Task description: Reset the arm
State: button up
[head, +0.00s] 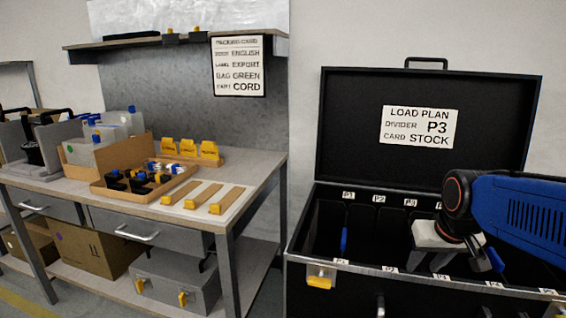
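My arm reaches in from the right over the open black case (300,262). My gripper (430,265) points down into the case's middle. Its two grey fingers look spread apart, with nothing visible between them. The fingertips are partly hidden by the case's front rim. A card on the open lid, the load plan (419,127), reads divider P3, card stock.
A blue-edged piece (344,239) stands in the case's left part, near label P1. The workbench (262,170) at left holds a cardboard tray (112,196), yellow-tipped strips (228,200) and grey bins.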

jog(key=s+a+f, duration=0.1)
jog(key=s+a, duration=0.1)
jog(key=s, duration=0.5)
jog(key=s+a+f+n, duration=0.1)
jog(key=s+a+f, duration=0.1)
jog(key=s, duration=0.5)
jog(key=shift+f+y, duration=0.25)
jog(key=shift+y, duration=0.05)
